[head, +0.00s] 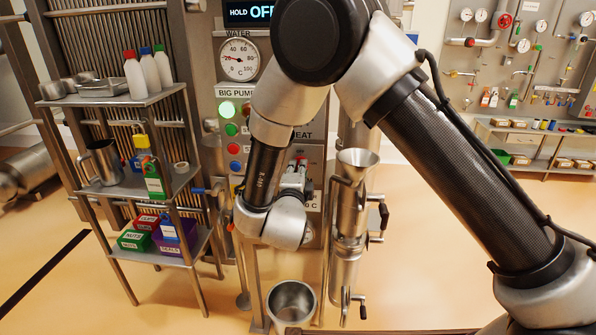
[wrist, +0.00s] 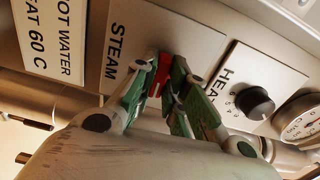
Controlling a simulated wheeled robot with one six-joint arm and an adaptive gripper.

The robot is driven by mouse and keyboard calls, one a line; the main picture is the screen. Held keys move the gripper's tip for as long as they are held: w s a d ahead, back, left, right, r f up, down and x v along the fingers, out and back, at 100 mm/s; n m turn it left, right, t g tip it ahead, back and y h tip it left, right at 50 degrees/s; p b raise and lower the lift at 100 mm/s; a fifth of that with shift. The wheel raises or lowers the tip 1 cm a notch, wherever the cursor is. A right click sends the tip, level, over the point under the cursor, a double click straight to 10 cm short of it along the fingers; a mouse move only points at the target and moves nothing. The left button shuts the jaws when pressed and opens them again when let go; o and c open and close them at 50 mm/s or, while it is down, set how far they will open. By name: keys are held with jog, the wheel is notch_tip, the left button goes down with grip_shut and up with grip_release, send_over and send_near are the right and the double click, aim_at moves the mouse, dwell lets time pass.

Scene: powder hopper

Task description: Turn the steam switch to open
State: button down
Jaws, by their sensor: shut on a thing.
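The steam switch (wrist: 153,86) shows as a small red part beside the STEAM label (wrist: 116,45) in the wrist view. My gripper (wrist: 164,78) has its green-padded fingers on either side of it, close to the panel, and is shut on it. The fingers hide most of the switch, so its setting cannot be read. In the head view my gripper (head: 294,172) reaches the machine's front panel at the HEAT section, with a bit of red at its tips.
A black heat knob (wrist: 254,103) and a dial (wrist: 300,120) sit right of the switch. A steel funnel (head: 358,158) stands right of my gripper, and a steel pot (head: 291,303) is below. A shelf rack (head: 120,192) with bottles and boxes stands left.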

jog(key=shift+m, duration=0.8)
jog(key=c, duration=1.4)
grip_release()
jog(key=shift+c, duration=0.2)
jog(key=s, duration=1.2)
jog(key=shift+a, duration=0.4)
